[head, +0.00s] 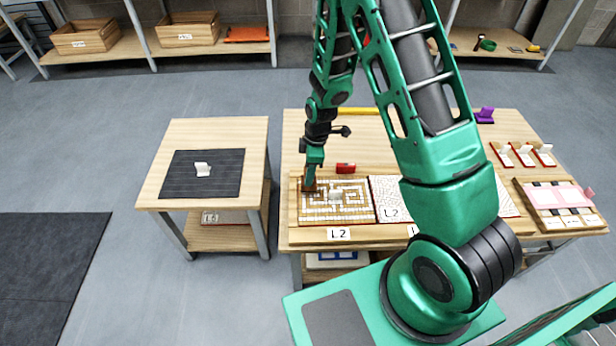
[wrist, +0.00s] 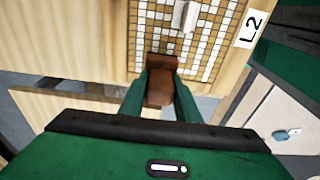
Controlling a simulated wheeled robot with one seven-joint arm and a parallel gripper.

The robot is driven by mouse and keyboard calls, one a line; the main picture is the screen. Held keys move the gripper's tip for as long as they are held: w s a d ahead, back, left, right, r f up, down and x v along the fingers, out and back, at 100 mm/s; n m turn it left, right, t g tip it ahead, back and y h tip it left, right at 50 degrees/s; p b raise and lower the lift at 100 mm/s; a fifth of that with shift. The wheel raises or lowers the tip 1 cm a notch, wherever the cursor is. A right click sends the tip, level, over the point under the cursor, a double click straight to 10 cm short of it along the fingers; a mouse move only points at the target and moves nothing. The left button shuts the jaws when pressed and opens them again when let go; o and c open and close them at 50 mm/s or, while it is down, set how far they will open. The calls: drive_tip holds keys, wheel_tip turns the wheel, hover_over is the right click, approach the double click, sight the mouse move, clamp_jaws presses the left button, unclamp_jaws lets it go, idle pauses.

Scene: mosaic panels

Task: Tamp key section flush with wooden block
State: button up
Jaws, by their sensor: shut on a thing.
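My gripper (wrist: 160,92) is shut on a brown wooden block (wrist: 160,88), seen end-on between the green fingers in the wrist view. In the head view my gripper (head: 310,186) is at the left edge of the mosaic panel (head: 353,221) labelled L2. The block's far end overlaps the panel's edge tiles in the wrist view; whether it touches them I cannot tell. The panel has white and tan tiles in a maze-like key pattern. The key section cannot be told apart.
A red object (head: 346,168) lies just behind the panel. A patterned sheet (head: 386,190) marked L2 lies to its right, partly behind my arm. A side table with a dark mat (head: 175,179) stands left, across a gap. Several red-based pieces (head: 523,155) and a pink-topped tray (head: 553,196) are at right.

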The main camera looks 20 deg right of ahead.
drive_tip(key=shift+r, duration=1.9)
drive_tip(key=shift+f, duration=3.05)
drive_tip(key=shift+f, duration=0.7)
idle(0.4)
drive_tip(key=shift+r, duration=3.55)
